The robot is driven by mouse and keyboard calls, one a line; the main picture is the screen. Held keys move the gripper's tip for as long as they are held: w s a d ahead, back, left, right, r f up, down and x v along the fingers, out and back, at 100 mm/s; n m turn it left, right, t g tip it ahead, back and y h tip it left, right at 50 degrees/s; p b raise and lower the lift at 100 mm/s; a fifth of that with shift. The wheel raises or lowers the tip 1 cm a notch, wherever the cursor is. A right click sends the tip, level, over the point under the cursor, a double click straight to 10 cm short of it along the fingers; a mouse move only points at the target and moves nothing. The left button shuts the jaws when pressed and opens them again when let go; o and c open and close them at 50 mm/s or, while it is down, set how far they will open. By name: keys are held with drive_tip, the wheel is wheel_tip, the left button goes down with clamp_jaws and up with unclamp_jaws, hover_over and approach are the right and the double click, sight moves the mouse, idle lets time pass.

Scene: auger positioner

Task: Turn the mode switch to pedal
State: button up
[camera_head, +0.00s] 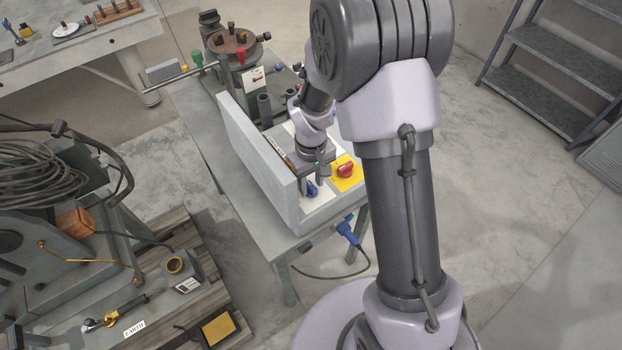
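The control box (258,160) sits on the grey table, with controls on its sloping top panel. A red rotary knob (345,170) stands on a yellow plate at the panel's right. A blue knob (311,190) is on a white plate at the panel's near end. Labels are too small to read, so I cannot tell which control is the mode switch. My gripper (320,178) points down over the panel, close to the blue knob and left of the red knob. I cannot tell whether it touches either. My wrist and arm hide part of the panel. The finger gap is unclear.
A round fixture (238,45) with clamps stands at the table's far end. A blue plug (348,232) with a cable hangs at the table's near right. A cable-laden machine (60,230) stands at left. Metal steps (550,60) stand at upper right. The floor between is clear.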

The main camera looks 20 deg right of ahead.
sight(311, 185)
wheel_tip(311, 185, up, 17)
drive_tip(key=p, duration=0.5)
drive_tip(key=shift+r, duration=0.2)
drive_tip(key=s+a+r+m+t+y+b, duration=0.1)
drive_tip(key=s+a+r+m+t+b, duration=0.1)
drive_tip(key=s, duration=0.7)
drive_tip(key=s+a+r+m+t+y+b, duration=0.1)
drive_tip(key=s+a+r+m+t+b, duration=0.1)
drive_tip(key=s+m+b, duration=0.3)
drive_tip(key=s+t+b, duration=0.1)
drive_tip(key=s+b, duration=0.2)
drive_tip(key=s, duration=0.2)
drive_tip(key=shift+m+t+b, duration=0.3)
drive_tip(key=shift+m+t, duration=0.1)
drive_tip(key=shift+d, duration=0.15)
